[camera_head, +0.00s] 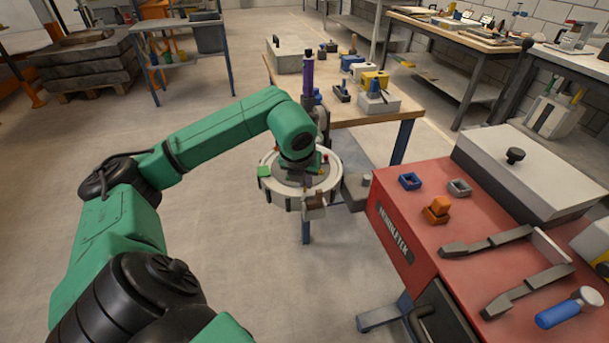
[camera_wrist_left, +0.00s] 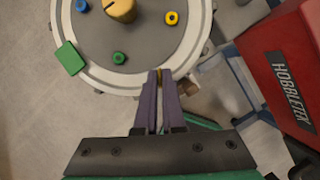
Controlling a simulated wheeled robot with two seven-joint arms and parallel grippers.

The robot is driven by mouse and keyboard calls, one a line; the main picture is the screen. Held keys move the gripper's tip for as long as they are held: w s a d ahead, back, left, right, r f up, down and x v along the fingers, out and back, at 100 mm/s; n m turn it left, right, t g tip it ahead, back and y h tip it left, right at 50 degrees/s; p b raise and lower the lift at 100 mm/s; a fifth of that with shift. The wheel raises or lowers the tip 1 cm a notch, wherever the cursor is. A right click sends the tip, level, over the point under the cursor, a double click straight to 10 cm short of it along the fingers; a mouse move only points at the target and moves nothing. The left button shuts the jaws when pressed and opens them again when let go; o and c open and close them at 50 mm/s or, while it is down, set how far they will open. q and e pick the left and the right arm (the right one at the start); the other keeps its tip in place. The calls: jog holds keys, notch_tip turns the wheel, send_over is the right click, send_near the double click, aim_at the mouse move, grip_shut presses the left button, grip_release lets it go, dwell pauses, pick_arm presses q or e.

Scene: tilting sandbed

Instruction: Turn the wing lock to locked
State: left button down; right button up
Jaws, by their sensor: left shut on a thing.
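The round sandbed (camera_head: 272,192) has a pale rim and a grey top and stands between the workbench and the red cabinet. It also shows at the top of the left wrist view (camera_wrist_left: 105,82). My left gripper (camera_wrist_left: 158,80) is at the rim's near side, its purple fingers shut on a thin brass-coloured piece (camera_wrist_left: 158,74), which looks like the wing lock. The fingers hide most of it, and I cannot tell its turn. In the head view my left gripper (camera_head: 311,186) is largely hidden by its own wrist. My right gripper is not in view.
On the bed are a wooden knob (camera_wrist_left: 120,8), a green block (camera_wrist_left: 70,57) and small coloured rings. The red cabinet (camera_head: 400,243) stands close on the right with loose parts on top. The workbench (camera_head: 345,120) is behind. Open floor lies left.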

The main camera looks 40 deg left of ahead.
pick_arm(q)
jog(key=n+y, duration=0.1)
jog(key=n, duration=0.2)
jog(key=n+g+p, duration=0.1)
jog(key=n, duration=0.2)
jog(key=shift+w+d+y, duration=0.1)
jog(key=shift+w+y, duration=0.05)
jog(key=shift+y, duration=0.25)
jog(key=shift+g, duration=0.3)
jog(key=c, duration=1)
grip_release()
jog(key=p+v, duration=0.6)
jog(key=v, duration=0.8)
jog(key=shift+r, duration=0.3)
